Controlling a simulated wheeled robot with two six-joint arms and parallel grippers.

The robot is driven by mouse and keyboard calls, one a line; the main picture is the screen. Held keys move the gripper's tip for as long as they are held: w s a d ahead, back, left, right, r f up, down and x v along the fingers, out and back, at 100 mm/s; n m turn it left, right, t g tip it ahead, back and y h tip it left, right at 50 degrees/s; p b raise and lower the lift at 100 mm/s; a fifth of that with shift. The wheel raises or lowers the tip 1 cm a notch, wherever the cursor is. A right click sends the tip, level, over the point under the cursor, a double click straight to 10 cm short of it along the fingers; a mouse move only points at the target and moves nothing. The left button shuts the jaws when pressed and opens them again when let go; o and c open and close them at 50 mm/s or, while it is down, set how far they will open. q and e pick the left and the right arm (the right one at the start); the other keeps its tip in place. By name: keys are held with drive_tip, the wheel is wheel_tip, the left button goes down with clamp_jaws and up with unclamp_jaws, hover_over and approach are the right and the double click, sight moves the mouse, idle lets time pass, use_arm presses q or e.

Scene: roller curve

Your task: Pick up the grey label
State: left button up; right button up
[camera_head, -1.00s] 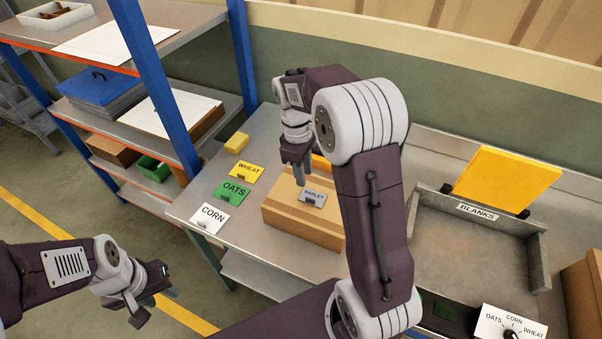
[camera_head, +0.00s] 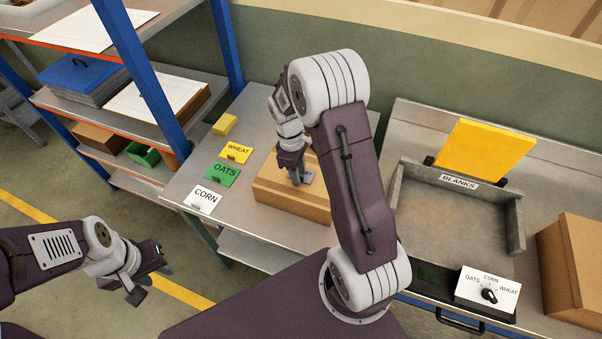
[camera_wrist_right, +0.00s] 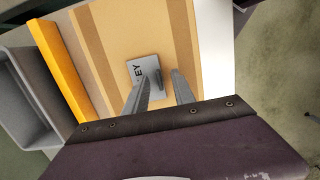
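The grey label (camera_head: 308,178), partly hidden by my right gripper, lies on top of a brown cardboard box (camera_head: 290,203) on the metal table. In the right wrist view the grey label (camera_wrist_right: 138,66) shows the letters "EY" and a small raised grey tab. My right gripper (camera_head: 298,181) is down at the label. In the wrist view its two fingers (camera_wrist_right: 164,76) are apart, with the tab between their tips; I cannot tell whether they touch it. My left gripper (camera_head: 146,287) is empty, fingers apart, over the floor at the left.
White CORN (camera_head: 205,198), green OATS (camera_head: 222,174) and yellow WHEAT (camera_head: 237,152) labels lie left of the box. A yellow block (camera_head: 225,124) is behind them. A BLANKS tray (camera_head: 400,190) and a dial panel (camera_head: 488,290) stand right. A blue-post shelf (camera_head: 160,105) is at left.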

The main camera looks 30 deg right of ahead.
drive_tip(key=shift+w+f, duration=0.1)
drive_tip(key=shift+f, duration=0.1)
clamp_jaws()
drive_tip(key=shift+r, duration=0.55)
wheel_tip(320, 180, up, 3)
drive_tip(key=shift+r+b, duration=0.1)
drive_tip(key=shift+b, duration=0.4)
drive_tip(key=s+d+r+p, duration=0.3)
drive_tip(key=s+d+r, duration=0.3)
drive_tip(key=s+r, duration=0.3)
wheel_tip(320, 180, up, 3)
drive_tip(key=shift+s+d+f, duration=0.1)
drive_tip(key=shift+s+d, duration=0.25)
drive_tip(key=shift+d, duration=0.05)
